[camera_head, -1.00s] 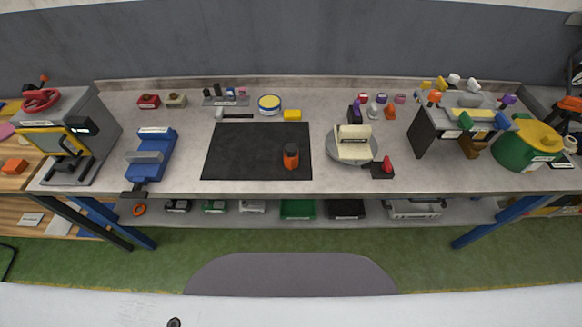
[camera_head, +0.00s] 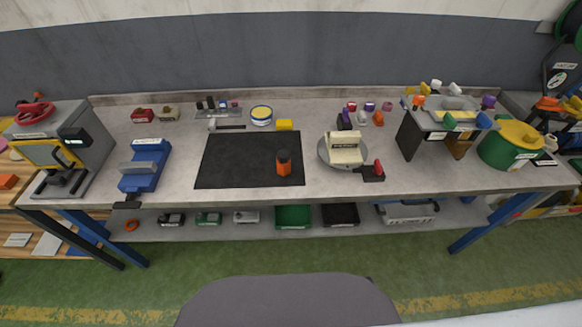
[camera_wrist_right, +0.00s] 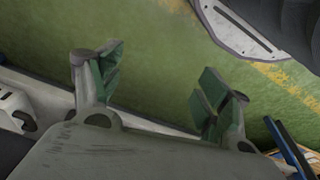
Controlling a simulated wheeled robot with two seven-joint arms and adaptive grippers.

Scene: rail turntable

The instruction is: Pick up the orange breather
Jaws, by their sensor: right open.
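Several orange items are on the bench in the head view, and I cannot tell for sure which is the breather. A small orange piece (camera_head: 378,118) stands among small coloured parts behind the turntable (camera_head: 328,155). An orange knob-like piece (camera_head: 418,102) is on the raised rack at the right. An orange and black container (camera_head: 284,162) stands upright on the black mat (camera_head: 225,160). My right gripper (camera_wrist_right: 155,90) is open and empty in the right wrist view, over green floor. My left gripper is in no view.
A blue vise (camera_head: 145,165) and a grey machine (camera_head: 75,140) stand at the left. The rack (camera_head: 450,120) and a green pot with yellow lid (camera_head: 512,145) stand at the right. The bench's front strip is mostly clear.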

